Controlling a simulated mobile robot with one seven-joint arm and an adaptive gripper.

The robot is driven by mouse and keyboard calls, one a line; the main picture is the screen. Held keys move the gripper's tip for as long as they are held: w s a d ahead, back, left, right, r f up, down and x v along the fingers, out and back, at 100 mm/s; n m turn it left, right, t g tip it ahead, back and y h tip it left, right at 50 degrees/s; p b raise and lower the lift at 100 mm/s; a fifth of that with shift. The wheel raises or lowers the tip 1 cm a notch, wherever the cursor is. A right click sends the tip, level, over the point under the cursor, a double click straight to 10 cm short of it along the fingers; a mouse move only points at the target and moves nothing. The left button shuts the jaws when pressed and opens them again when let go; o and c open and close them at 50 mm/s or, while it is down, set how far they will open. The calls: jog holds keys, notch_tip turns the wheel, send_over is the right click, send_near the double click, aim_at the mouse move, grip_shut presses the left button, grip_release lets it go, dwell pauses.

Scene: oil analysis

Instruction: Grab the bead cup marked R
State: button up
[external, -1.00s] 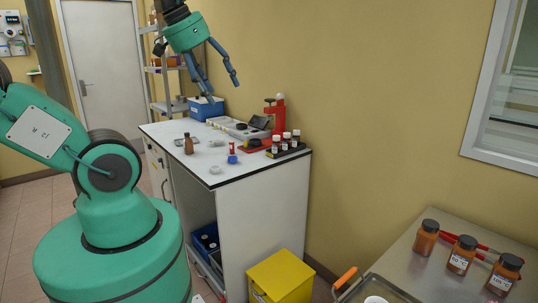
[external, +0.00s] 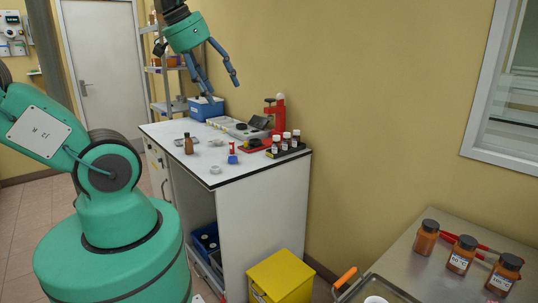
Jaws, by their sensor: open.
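My gripper (external: 221,90) hangs in the air above the white bench (external: 250,177), its blue fingers spread apart and empty. A small pale round cup or dish (external: 215,170) sits near the bench's front edge. Another small pale round item (external: 217,142) lies farther back. No R mark can be read on either, so I cannot tell which is the bead cup marked R. The gripper is well above both and touches nothing.
The bench also holds a brown bottle (external: 188,144), a blue-based item (external: 232,158), a red stand (external: 279,118) and several dark vials (external: 286,142). A yellow bin (external: 281,279) stands below. Amber jars (external: 462,256) stand on a metal table at right.

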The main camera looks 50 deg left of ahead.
jog(key=shift+c, duration=0.5)
jog(key=w+a+f+g, duration=0.2)
jog(key=w+a, duration=0.6)
jog(key=w, duration=0.2)
jog(key=w+a+f+g, duration=0.1)
jog(key=w+a+f, duration=0.2)
jog(key=w+a, duration=0.6)
jog(key=w+a+f+g, duration=0.1)
jog(key=w+a+f, duration=0.3)
jog(key=a+f, duration=0.6)
jog(key=w+a+f+n+g+p, duration=0.1)
jog(key=w+a+f, duration=0.3)
jog(key=a+f, duration=0.7)
jog(key=shift+a+n+g+p, duration=0.3)
jog(key=shift+a, duration=0.15)
jog(key=shift+w+f, duration=0.1)
